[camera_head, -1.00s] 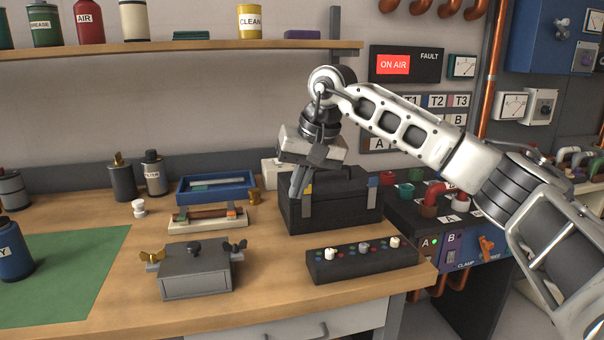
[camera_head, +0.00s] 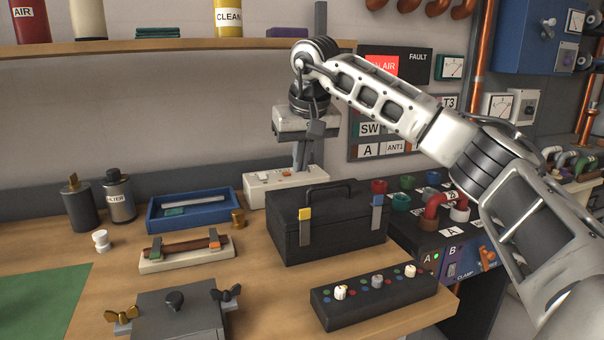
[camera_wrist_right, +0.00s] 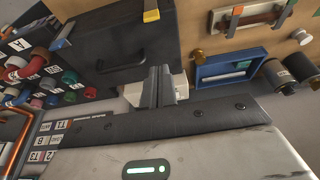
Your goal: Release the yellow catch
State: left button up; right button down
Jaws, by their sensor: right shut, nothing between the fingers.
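The black toolbox (camera_head: 335,225) stands on the bench with its lid down and its handle on top. The yellow catch (camera_head: 304,224) is on the left of its front, with a yellow upper part and a dark strip hanging down the front face. A blue catch (camera_head: 377,212) sits to its right. The yellow catch also shows at the top of the right wrist view (camera_wrist_right: 151,13). My right gripper (camera_head: 301,165) is shut and empty, above and behind the box's left end, clear of the yellow catch. My left gripper is out of view.
A white socket block (camera_head: 264,190) stands behind the toolbox, near my right fingers. A blue tray (camera_head: 160,221) and a cream fuse holder (camera_head: 158,264) lie to the left. A black knob panel (camera_head: 328,312) lies in front. The shelf (camera_head: 130,46) is above left.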

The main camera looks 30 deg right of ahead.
aim_at(304, 226)
jog(key=x, duration=0.9)
jog(key=s, duration=0.3)
jog(key=shift+a+r+p, duration=0.2)
jog(key=shift+a+p, duration=0.15)
jog(key=shift+a, duration=0.05)
jog(key=shift+s+a, duration=0.1)
jog(key=shift+s, duration=0.35)
jog(key=shift+a+f, duration=0.1)
